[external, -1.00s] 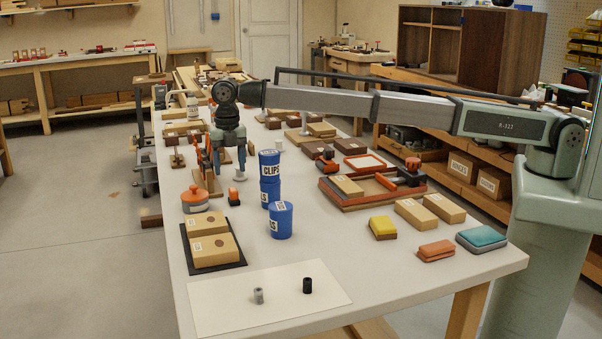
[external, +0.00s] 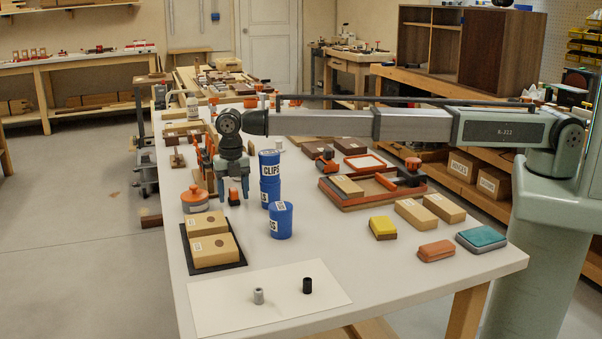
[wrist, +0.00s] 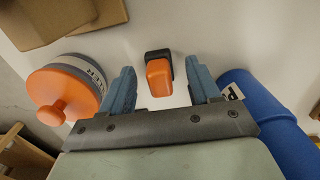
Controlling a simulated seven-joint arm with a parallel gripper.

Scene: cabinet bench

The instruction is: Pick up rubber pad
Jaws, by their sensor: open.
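A small orange-and-black block (external: 234,198) stands on the white bench, and it also shows in the wrist view (wrist: 159,75). I take it for the rubber pad, though no label shows. My gripper (external: 233,187) is open above it, pointing down. In the wrist view, the block appears in the gap between the two blue-grey fingers, with room on both sides. Nothing is held. Contact between block and fingers cannot be made out.
An orange-lidded jar (external: 195,201) stands left of my gripper, and blue tins (external: 280,221) stand close on its right. Cardboard boxes (external: 214,249) lie on a dark mat (external: 243,261) nearer the camera. A white sheet (external: 215,300) holds two small cylinders.

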